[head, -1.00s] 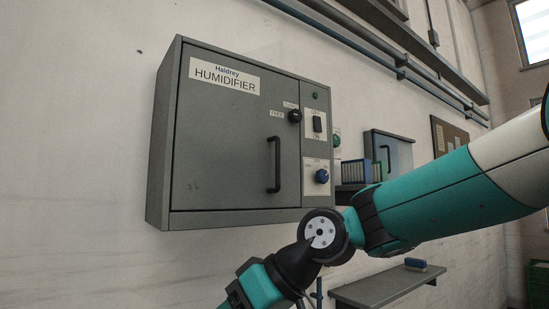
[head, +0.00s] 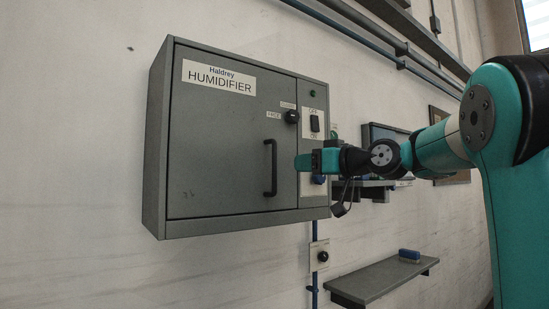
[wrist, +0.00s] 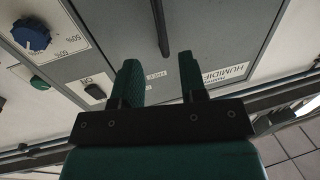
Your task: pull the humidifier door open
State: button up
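The grey humidifier cabinet (head: 155,140) hangs on the wall, with its door (head: 220,135) shut flush in the frame. A black vertical bar handle (head: 270,168) is on the door's right side; it also shows in the wrist view (wrist: 160,28). A black knob (head: 291,117) with small labels sits above the handle. My gripper (head: 301,162) is just right of the handle in the head view. In the wrist view my gripper (wrist: 158,75) is open and empty, its fingers spread apart. The handle lies beyond the fingertips, roughly in line with the gap, apart from them.
A control panel right of the door has an ON/OFF switch (head: 314,124) and a blue dial (wrist: 32,35), partly hidden by my gripper in the head view. A shelf (head: 385,282) with a blue item (head: 409,254) is at lower right. The wall left of the cabinet is clear.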

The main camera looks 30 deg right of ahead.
aim_at(276, 165)
jog(key=p+x, duration=0.5)
jog(key=x, duration=0.5)
jog(key=shift+s+r, duration=0.1)
jog(key=shift+r, duration=0.05)
jog(key=shift+w+a, duration=0.15)
jog(key=shift+w, duration=0.3)
grip_shut()
